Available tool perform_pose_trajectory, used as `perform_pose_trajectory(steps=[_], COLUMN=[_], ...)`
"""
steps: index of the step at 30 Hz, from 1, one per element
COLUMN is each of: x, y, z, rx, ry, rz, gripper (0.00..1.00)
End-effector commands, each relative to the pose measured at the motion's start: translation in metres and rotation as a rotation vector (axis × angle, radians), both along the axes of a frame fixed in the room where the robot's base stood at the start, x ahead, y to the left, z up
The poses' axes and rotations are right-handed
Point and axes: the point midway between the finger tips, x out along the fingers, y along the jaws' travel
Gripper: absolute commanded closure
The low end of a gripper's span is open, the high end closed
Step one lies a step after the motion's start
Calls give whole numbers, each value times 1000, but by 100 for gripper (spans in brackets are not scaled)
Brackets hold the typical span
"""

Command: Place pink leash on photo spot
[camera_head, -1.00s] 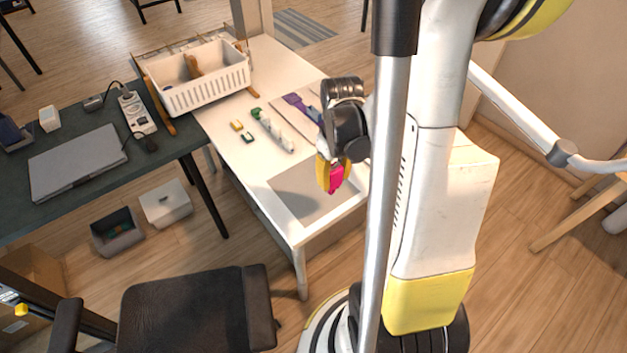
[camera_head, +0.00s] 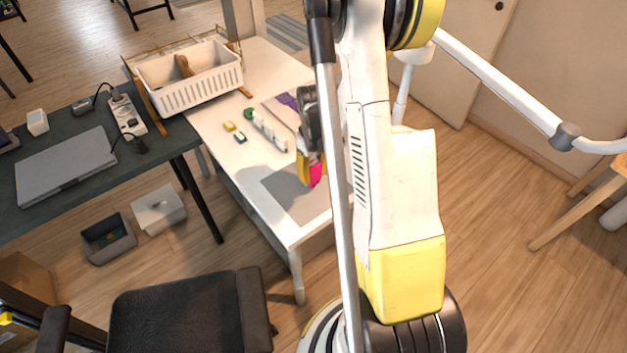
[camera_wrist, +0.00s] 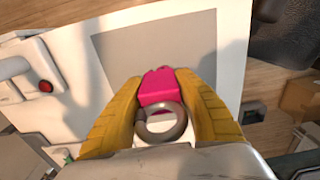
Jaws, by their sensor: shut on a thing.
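The pink leash (camera_wrist: 162,88) is a bright pink bundle. In the wrist view it sits between the two yellow fingers of my gripper (camera_wrist: 165,95), which are shut on it. A grey ring (camera_wrist: 160,124) shows just behind it, between the fingers. In the head view the leash (camera_head: 316,174) hangs at the tip of my gripper (camera_head: 311,170). A flat grey rectangle on the white table, likely the photo spot (camera_head: 290,195), lies under and in front of the gripper. In the wrist view the grey rectangle (camera_wrist: 165,45) lies beyond the leash. Whether the leash touches it I cannot tell.
A dark desk with a laptop (camera_head: 68,166) adjoins at left. A black chair (camera_head: 190,313) stands in front.

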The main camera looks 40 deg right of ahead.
Motion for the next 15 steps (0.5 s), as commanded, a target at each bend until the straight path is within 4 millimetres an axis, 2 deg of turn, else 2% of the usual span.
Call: perform_pose_trajectory(steps=[1,4,15], x=[0,0,0], y=[0,0,0], z=[-13,-25,-28], rx=[0,0,0], ry=[0,0,0], rz=[0,0,0], gripper=[92,92,92])
